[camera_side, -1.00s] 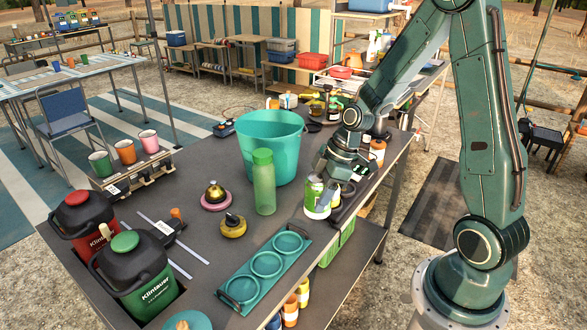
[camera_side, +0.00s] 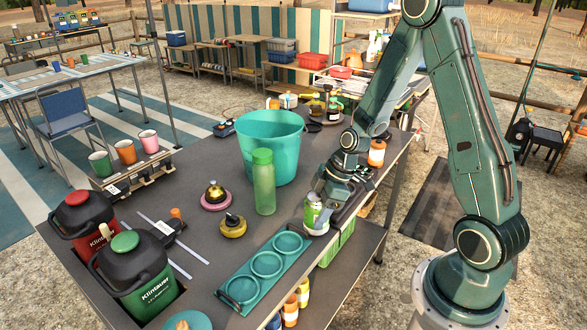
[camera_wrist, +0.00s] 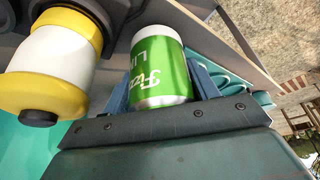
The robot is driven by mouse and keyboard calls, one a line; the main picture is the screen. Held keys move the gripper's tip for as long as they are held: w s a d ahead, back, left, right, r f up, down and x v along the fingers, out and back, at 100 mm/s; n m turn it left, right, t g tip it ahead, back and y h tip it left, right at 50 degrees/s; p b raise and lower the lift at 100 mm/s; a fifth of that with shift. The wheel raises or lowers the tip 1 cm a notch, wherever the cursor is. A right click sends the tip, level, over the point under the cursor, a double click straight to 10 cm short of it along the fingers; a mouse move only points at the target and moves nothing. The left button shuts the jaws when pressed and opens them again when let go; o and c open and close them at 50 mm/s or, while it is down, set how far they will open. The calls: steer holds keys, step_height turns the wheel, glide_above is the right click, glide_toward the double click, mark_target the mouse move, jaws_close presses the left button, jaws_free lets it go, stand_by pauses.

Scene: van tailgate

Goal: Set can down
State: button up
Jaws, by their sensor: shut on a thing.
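My gripper (camera_side: 318,202) is shut on a green can (camera_side: 312,212) near the right edge of the dark table. In the wrist view the can (camera_wrist: 160,65) sits between the blue-grey fingers, its green label and pale end showing. A pale round shape shows under the can in the side view; I cannot tell whether the can touches it or the table. A teal tray (camera_side: 243,290) with three round recesses lies to the lower left of the can. A corner of the tray (camera_wrist: 262,99) also shows behind the fingers in the wrist view.
A green bottle (camera_side: 264,185) and a teal bucket (camera_side: 270,140) stand left of the gripper. A pink-based bell (camera_side: 214,194), a yellow-based item (camera_side: 232,226) and two jugs (camera_side: 140,275) are farther left. A yellow-and-white object (camera_wrist: 50,60) is close in the wrist view.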

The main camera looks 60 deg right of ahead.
steer(key=shift+f, duration=0.15)
steer(key=o, duration=1.2)
steer(key=v, duration=1.2)
steer(key=shift+r, duration=0.2)
